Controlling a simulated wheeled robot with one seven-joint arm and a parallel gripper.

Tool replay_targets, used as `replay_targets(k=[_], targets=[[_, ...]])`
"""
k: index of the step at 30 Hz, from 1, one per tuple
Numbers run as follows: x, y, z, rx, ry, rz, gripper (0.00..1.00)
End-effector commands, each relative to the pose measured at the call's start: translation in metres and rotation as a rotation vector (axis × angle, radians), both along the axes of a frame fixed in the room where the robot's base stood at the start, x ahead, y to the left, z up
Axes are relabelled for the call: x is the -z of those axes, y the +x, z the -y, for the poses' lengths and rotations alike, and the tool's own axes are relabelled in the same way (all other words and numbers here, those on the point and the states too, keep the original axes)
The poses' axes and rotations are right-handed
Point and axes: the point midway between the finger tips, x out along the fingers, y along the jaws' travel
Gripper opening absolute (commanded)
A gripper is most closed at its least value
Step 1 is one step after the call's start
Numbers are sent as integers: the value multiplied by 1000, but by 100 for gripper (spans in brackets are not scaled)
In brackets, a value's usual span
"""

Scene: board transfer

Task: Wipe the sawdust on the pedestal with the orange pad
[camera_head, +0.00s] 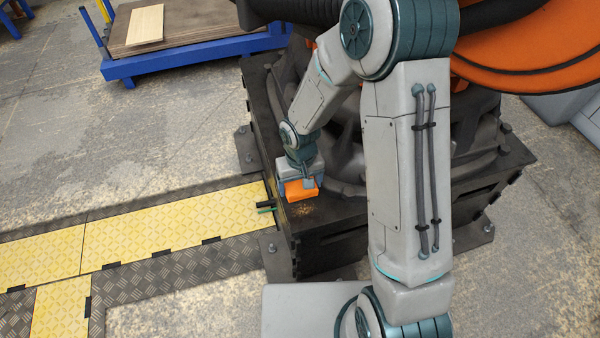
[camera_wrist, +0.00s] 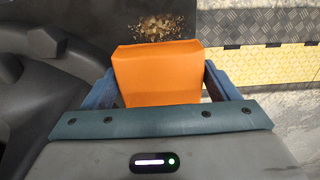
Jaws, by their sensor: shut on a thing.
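The orange pad (camera_head: 300,189) is held between the fingers of my gripper (camera_head: 299,183), over the near left part of the dark pedestal (camera_head: 330,211). In the wrist view the orange pad (camera_wrist: 157,75) fills the space between the two blue-grey fingers of my gripper (camera_wrist: 160,85). A patch of sawdust (camera_head: 308,210) lies on the pedestal top, just in front of the pad. In the wrist view the sawdust (camera_wrist: 158,27) shows just beyond the pad's far edge. I cannot tell whether the pad touches the pedestal; its underside is hidden.
A large dark machine base with an orange part (camera_head: 530,50) stands on the pedestal behind my arm. A yellow and dark walkway (camera_head: 180,222) meets the pedestal's left side. A blue cart (camera_head: 190,60) with a board (camera_head: 145,25) stands at the back left. Small black and green items (camera_head: 267,206) sit at the pedestal's left edge.

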Motion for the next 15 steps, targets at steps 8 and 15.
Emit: replay_targets(k=[8, 15], targets=[[-24, 0, 0, 1, 0, 0, 60], [-24, 0, 0, 1, 0, 0, 60]])
